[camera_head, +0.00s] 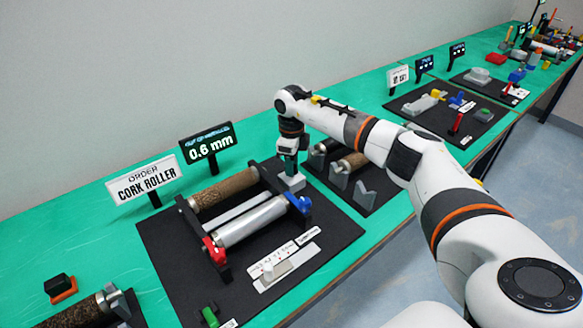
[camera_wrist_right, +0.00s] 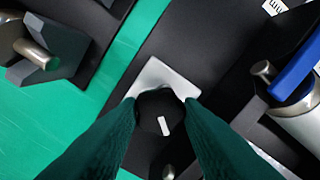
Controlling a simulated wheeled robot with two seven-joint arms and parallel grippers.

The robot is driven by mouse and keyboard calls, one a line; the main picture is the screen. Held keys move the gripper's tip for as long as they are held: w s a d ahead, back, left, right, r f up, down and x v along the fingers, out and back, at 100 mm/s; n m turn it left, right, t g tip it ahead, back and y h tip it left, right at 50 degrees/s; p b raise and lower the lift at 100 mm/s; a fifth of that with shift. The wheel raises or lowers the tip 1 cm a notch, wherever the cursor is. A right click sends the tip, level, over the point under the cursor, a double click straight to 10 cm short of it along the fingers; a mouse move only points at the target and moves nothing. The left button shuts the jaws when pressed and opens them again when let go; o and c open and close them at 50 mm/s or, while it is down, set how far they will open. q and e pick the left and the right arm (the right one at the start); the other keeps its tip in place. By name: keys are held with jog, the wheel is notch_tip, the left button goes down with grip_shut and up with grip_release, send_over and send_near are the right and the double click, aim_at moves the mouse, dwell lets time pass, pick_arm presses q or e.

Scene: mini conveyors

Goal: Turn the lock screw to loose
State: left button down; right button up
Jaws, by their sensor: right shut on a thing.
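The lock screw (camera_wrist_right: 150,112) is a dark round knob with a white line mark. It sits on a light grey block (camera_wrist_right: 168,75), which also shows in the head view (camera_head: 291,183) at the back right of the conveyor frame. My right gripper (camera_head: 290,168) points down onto this block. In the right wrist view its dark green fingers (camera_wrist_right: 162,108) are shut on the knob, one on each side. The white mark is tilted slightly from the picture's vertical. In the head view the fingers hide the knob. My left gripper is not in view.
A cork roller (camera_head: 225,190) and a metal roller (camera_head: 250,222) lie in the frame, with a red end piece (camera_head: 214,250) and a blue one (camera_head: 299,205). A sign reads "0.6 mm" (camera_head: 208,147). A rack with spare rollers (camera_head: 338,180) stands right beside my right gripper.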

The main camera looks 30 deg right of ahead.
jog(key=n+b, duration=0.2)
jog(key=n, duration=0.3)
jog(key=shift+n, duration=0.3)
jog(key=n+b, duration=0.1)
jog(key=n, duration=0.4)
jog(key=shift+r+b, duration=0.1)
jog(key=shift+b, duration=0.2)
jog(key=shift+n, duration=0.3)
jog(key=o, duration=1)
jog(key=shift+c, duration=0.2)
notch_tip(320, 180, up, 12)
jog(key=b, duration=0.1)
